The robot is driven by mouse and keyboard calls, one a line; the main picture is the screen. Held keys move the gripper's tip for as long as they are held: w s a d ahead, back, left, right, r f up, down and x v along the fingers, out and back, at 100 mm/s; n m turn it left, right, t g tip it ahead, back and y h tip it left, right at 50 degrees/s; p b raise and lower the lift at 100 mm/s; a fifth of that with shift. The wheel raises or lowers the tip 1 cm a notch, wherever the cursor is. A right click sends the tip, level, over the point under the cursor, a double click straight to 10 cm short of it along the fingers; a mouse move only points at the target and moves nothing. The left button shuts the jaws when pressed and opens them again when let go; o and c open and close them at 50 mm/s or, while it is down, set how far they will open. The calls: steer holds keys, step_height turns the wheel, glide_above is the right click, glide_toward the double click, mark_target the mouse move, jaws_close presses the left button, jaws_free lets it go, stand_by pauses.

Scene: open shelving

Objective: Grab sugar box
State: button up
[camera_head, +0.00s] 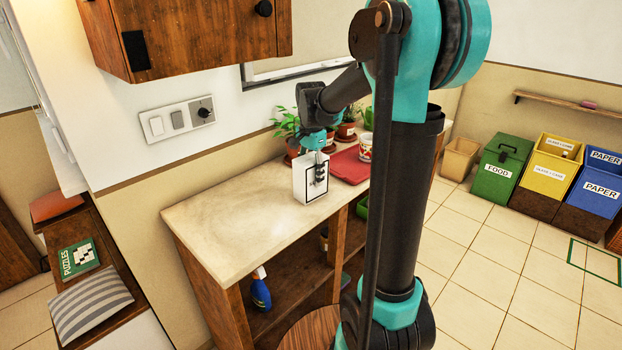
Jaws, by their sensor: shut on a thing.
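A white box with a dark outline (302,183), which I take to be the sugar box, stands upright on the light top of the open shelving (232,216). My gripper (320,174) reaches down from above and is shut on the box. Its dark fingers cover part of the box's right side. The box's underside is hidden, so I cannot tell whether it still touches the top.
Potted plants (287,126) stand behind the box by the wall. A red mat (350,165) and a patterned cup (365,147) are to the right. The shelving top left of the box is clear. A wooden wall cabinet (190,35) hangs above.

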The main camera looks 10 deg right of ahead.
jaws_close()
steer(key=shift+r, duration=0.15)
